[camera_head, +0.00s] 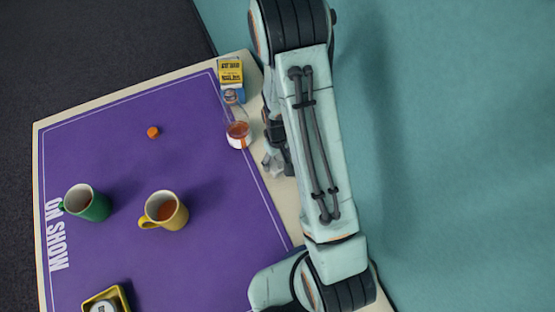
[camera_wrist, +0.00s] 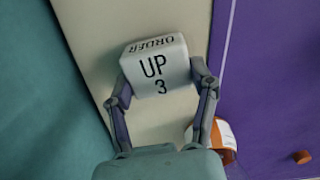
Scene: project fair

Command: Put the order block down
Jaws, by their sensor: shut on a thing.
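In the head view my gripper (camera_head: 272,162) is by the table's right edge, partly covered by my arm. The block is not clearly visible there.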

